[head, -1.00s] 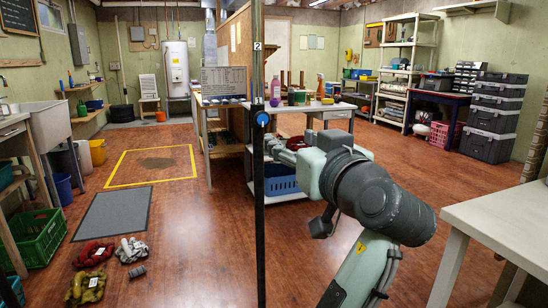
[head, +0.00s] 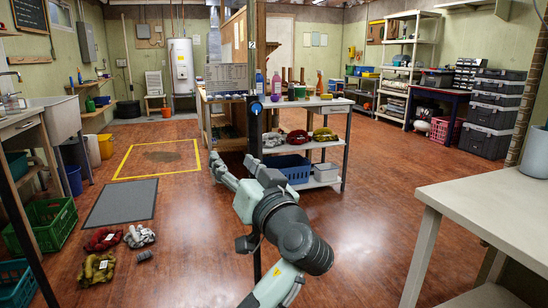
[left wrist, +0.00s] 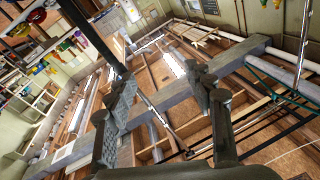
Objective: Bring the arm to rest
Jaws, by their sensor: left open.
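My left arm (head: 290,235) rises from the bottom of the head view, bent, its dark wrist joint low and its grey-green link pointing up and left. My left gripper (head: 222,170) is at the far end, in front of the workbench, over the floor. It looks empty. In the left wrist view the two dark fingers (left wrist: 160,95) stand wide apart with nothing between them, against the ceiling beams. My right gripper is not in view.
A black post (head: 257,70) stands in the middle. The workbench (head: 335,107) behind holds bottles, with a blue basket (head: 288,169) below. A white table (head: 490,215) is at right. Rolled cloths (head: 103,240) and a grey mat (head: 122,203) lie on the left floor. The right-centre floor is clear.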

